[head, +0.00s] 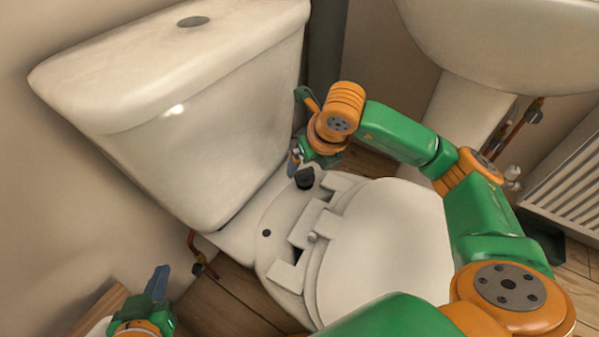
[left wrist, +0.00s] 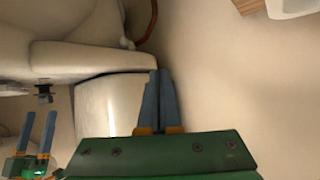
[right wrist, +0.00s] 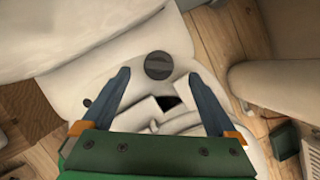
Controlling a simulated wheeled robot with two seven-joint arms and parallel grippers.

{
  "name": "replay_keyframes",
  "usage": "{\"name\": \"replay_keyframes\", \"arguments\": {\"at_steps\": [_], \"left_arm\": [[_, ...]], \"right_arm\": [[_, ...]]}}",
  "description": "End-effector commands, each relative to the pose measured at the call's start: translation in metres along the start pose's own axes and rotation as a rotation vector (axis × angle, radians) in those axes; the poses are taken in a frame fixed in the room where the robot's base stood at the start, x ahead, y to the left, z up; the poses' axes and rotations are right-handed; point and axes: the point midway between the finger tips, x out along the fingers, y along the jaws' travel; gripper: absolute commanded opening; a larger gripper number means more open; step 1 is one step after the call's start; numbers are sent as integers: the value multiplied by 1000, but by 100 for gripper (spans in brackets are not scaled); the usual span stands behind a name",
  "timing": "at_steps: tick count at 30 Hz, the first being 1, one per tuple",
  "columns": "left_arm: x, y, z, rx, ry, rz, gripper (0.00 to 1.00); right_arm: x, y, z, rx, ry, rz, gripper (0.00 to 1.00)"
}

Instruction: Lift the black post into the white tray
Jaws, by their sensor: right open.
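The black post (head: 304,179) is a short dark knob standing at the back of the toilet pan, beside the seat hinge. It shows from above in the right wrist view (right wrist: 158,65) and from the side in the left wrist view (left wrist: 43,97). My right gripper (head: 296,162) is open just above it; in the right wrist view the post appears between and slightly beyond the fingertips. My left gripper (head: 160,282) is low at the left, its fingers together and empty in the left wrist view (left wrist: 158,74). The white tray (left wrist: 292,7) is only partly visible at that view's top right corner.
The toilet cistern (head: 215,120) rises behind the post. The closed lid (head: 385,255) lies in front. A basin pedestal (head: 465,110) and radiator (head: 570,190) are at the right. A pipe (head: 201,258) runs near the floor at left.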

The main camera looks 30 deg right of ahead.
Motion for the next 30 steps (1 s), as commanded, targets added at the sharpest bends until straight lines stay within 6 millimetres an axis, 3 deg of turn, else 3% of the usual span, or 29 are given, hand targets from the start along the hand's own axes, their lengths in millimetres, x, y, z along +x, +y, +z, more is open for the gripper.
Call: {"name": "replay_keyframes", "arguments": {"at_steps": [7, 15, 21, 29, 30], "left_arm": [[-5, 7, -67, 12, 353, 14, 0], [-36, 14, -127, 19, 704, 31, 0], [-52, 17, -145, 20, 831, 39, 0], [-55, 18, -148, 20, 847, 40, 0], [-55, 18, -148, 20, 847, 40, 0]], "right_arm": [[28, 1, -2, 0, 3, 4, 93], [51, 1, -1, -1, 3, 4, 93], [58, 1, -1, -2, 1, 4, 93], [58, 1, 0, -2, 2, 5, 93], [58, 1, 0, -2, 2, 5, 88]]}}
